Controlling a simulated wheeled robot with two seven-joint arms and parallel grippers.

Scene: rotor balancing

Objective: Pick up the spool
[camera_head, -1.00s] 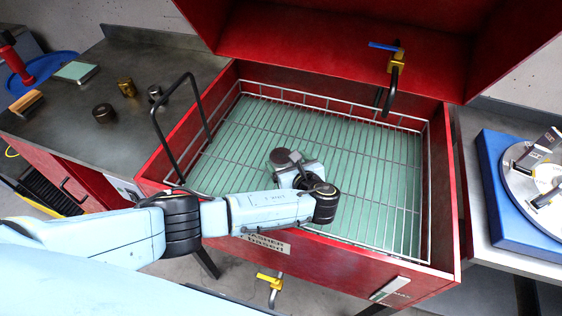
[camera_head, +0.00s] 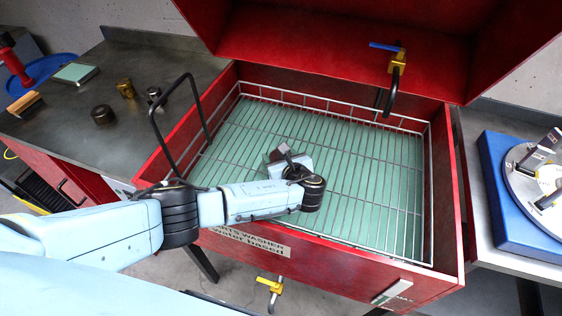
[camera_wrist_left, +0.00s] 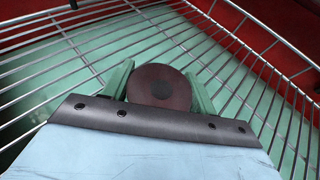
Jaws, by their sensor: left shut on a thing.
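The spool (camera_wrist_left: 160,86) is a dark brown round piece, seen from its flat face in the left wrist view. It sits between the two green fingers of my left gripper (camera_wrist_left: 158,90), which is shut on it. In the head view my left gripper (camera_head: 286,160) is over the wire basket (camera_head: 384,190) inside the red parts washer. There the spool is mostly hidden by the gripper and wrist. I cannot tell how far it is above the basket wires. My right gripper is not in view.
The red washer walls (camera_head: 449,190) and a black hoop handle (camera_head: 156,127) surround the basket. A tap (camera_head: 393,72) hangs over its back. On the left bench are a dark cylinder (camera_head: 103,114) and a brass one (camera_head: 126,90). A blue-based turntable (camera_head: 500,190) stands at right.

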